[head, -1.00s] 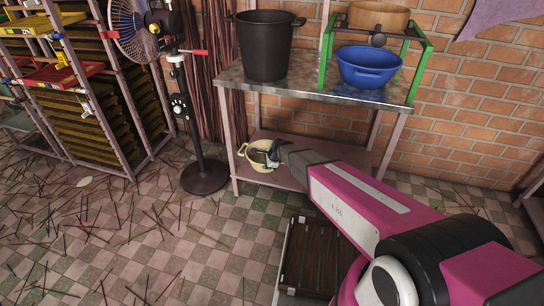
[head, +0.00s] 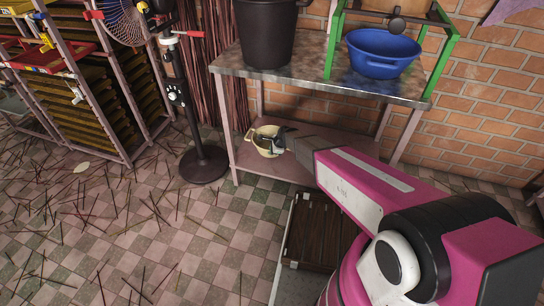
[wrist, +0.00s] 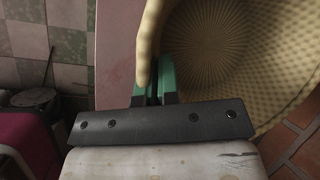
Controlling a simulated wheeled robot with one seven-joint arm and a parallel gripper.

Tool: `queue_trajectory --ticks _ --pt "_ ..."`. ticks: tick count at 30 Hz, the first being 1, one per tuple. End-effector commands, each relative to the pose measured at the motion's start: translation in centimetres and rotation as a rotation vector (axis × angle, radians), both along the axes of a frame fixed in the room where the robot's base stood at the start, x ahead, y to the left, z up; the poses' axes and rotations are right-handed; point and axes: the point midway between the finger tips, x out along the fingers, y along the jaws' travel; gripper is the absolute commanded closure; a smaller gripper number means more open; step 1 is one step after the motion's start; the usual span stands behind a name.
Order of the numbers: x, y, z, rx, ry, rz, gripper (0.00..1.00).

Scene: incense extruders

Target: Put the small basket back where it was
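The small cream basket (head: 264,147) is at the left end of the table's lower shelf (head: 290,166) in the head view. In the wrist view its woven inside (wrist: 230,60) fills the upper right, and its rim runs down to my fingers. My gripper (head: 284,140) is at the basket's right side. In the wrist view its green fingertips (wrist: 154,82) are close together with the rim between them. I cannot tell whether the basket's bottom touches the shelf.
The metal table top (head: 300,80) above the shelf holds a black bucket (head: 265,35) and a blue basin (head: 381,54). A fan stand (head: 196,130) is left of the table. Thin sticks litter the tiled floor (head: 130,220).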

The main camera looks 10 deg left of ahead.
Motion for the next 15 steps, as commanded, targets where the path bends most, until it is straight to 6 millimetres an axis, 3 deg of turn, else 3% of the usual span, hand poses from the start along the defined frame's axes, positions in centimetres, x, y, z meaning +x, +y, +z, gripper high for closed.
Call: queue_trajectory --ticks 8,15 --pt "0.1 0.0 -3.3 0.0 0.0 -0.001 1.0" --pt "0.0 0.0 -3.5 0.0 -0.001 0.0 1.0"
